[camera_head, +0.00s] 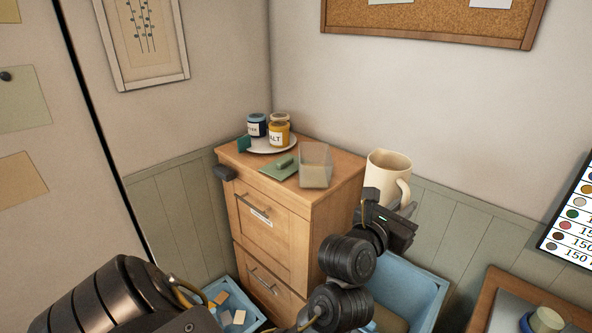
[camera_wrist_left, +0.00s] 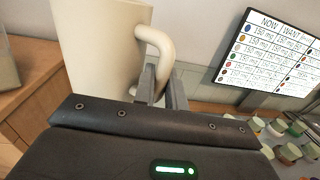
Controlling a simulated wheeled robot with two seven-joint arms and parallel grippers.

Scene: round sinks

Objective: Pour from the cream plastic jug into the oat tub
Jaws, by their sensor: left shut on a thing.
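The cream jug (camera_head: 383,172) is in the air at the right side of the wooden cabinet, about upright, with its handle toward the right. My left gripper (camera_head: 404,203) is shut on the handle. In the left wrist view the jug (camera_wrist_left: 95,50) fills the upper left, and the gripper's fingers (camera_wrist_left: 162,86) close around the lower handle. A clear, open tub (camera_head: 315,166), which I take for the oat tub, stands on the cabinet top, left of the jug and apart from it. Its contents are hard to make out. My right gripper is not in view.
On the cabinet top (camera_head: 338,192), a plate (camera_head: 258,147) with jars stands at the back left, and a green cloth (camera_head: 279,169) lies beside the tub. A blue crate (camera_head: 425,283) is below my arm. A screen (camera_head: 573,215) is at the right.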

